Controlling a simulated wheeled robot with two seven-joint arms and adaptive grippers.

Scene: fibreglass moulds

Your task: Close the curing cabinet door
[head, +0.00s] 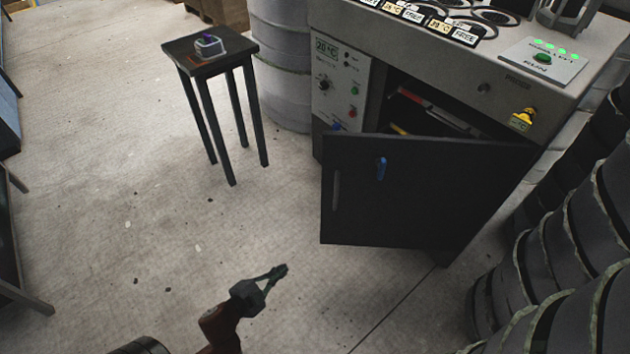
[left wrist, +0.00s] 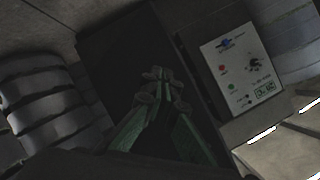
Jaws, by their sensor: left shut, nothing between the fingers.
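The curing cabinet (head: 470,75) stands at the right of the head view. Its dark door (head: 425,200) is swung out on its right side, and shelves with some items show in the gap above it. My right gripper is not in view.
A small dark stool (head: 205,65) with a clear container (head: 210,47) stands left of the cabinet. Grey drums (head: 575,240) crowd the right side, and another drum (head: 280,70) stands behind the stool.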

